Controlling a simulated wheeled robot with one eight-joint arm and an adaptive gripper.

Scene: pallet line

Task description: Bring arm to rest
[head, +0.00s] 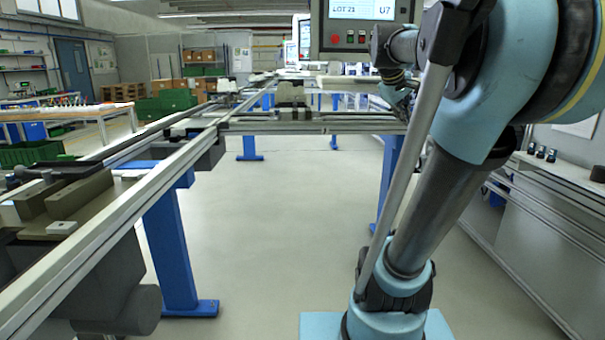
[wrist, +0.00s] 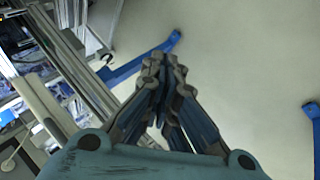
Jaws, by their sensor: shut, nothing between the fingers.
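My arm fills the right side of the head view, its large blue joint at the top right and its base at the bottom. My gripper (wrist: 160,65) shows in the wrist view, where it points over the pale floor. Its two fingers meet at the tips and hold nothing. In the head view, a small part of it appears by the dark linkage at the upper right, mostly hidden behind my arm.
A conveyor rail (head: 120,215) on blue legs (head: 172,255) runs along the left, with a cross section (head: 310,122) ahead. A grey cabinet (head: 545,235) stands at the right. A screen panel (head: 362,22) hangs above. The floor (head: 270,220) between is clear.

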